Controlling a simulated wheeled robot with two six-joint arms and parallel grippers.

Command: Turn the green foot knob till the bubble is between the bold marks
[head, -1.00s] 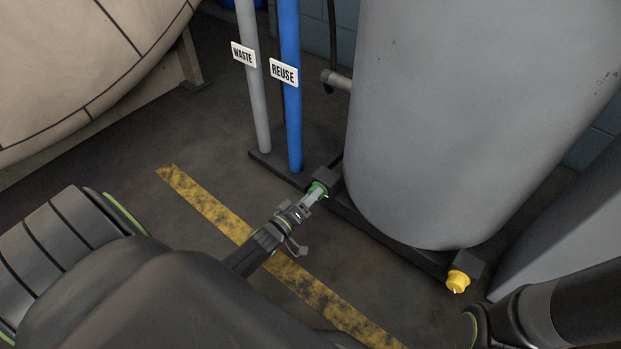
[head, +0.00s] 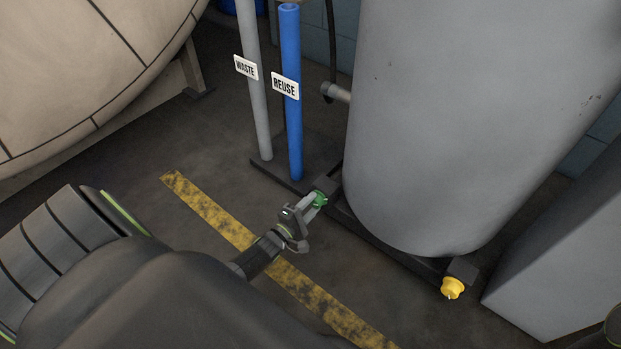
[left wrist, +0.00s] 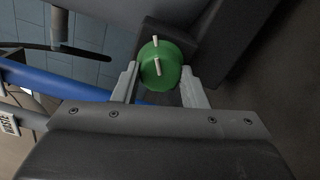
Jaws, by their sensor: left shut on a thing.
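The green foot knob (head: 321,198) sits at the near left corner of the dark base frame under the big grey tank (head: 450,110). My left gripper (head: 315,201) is shut on it. In the left wrist view the green knob (left wrist: 161,66) lies between the two pale fingers of the left gripper (left wrist: 161,84), with a white mark on its face and another on its rim, both nearly upright in the picture. The bubble and its bold marks do not show in either view.
A yellow knob (head: 453,288) is at the frame's near right corner. The grey WASTE pipe (head: 257,115) and blue REUSE pipe (head: 293,135) stand behind the green knob. A worn yellow floor stripe (head: 215,217) runs under my left arm.

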